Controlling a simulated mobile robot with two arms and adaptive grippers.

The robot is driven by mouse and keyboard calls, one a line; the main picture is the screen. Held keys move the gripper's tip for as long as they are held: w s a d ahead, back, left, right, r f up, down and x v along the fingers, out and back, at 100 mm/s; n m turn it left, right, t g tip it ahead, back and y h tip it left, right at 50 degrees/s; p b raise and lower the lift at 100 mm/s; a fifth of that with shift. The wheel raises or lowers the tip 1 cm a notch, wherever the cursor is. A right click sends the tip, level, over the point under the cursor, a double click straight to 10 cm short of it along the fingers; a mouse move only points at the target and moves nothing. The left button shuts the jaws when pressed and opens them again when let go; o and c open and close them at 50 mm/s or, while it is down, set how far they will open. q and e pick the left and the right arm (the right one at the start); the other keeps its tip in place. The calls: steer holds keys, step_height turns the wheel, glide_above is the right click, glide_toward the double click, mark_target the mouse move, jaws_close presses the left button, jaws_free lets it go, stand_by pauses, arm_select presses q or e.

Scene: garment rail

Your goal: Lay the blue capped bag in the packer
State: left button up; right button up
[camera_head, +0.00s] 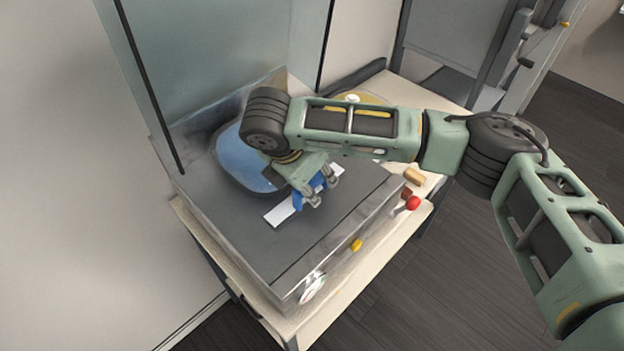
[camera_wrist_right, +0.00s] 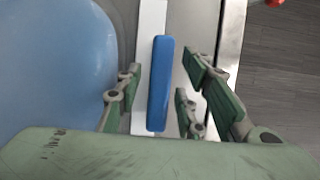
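The blue bag (camera_head: 238,160) lies flat on the grey bed of the packer (camera_head: 318,240), partly hidden by my right arm. In the right wrist view the bag (camera_wrist_right: 55,60) fills the left side. Its blue cap (camera_head: 298,200) is by a white strip (camera_head: 280,213) across the bed. My right gripper (camera_head: 318,190) is over the cap, pointing down. In the wrist view its fingers (camera_wrist_right: 160,95) stand apart on both sides of the cap (camera_wrist_right: 158,84), with gaps to it. It is open. My left gripper is out of view.
The packer's clear lid (camera_head: 215,55) stands raised at the back left. A red knob (camera_head: 413,203), a yellow knob (camera_head: 356,245) and a round gauge (camera_head: 313,288) are along the packer's front. A small wooden block (camera_head: 414,175) lies on the table at the right.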

steer(key=b+v, duration=0.2)
steer(key=v, duration=0.9)
steer(key=shift+w, duration=0.1)
steer(key=shift+s+a+r, duration=0.1)
steer(key=shift+s+r, duration=0.1)
steer(key=shift+r, duration=0.3)
stand_by(0.5)
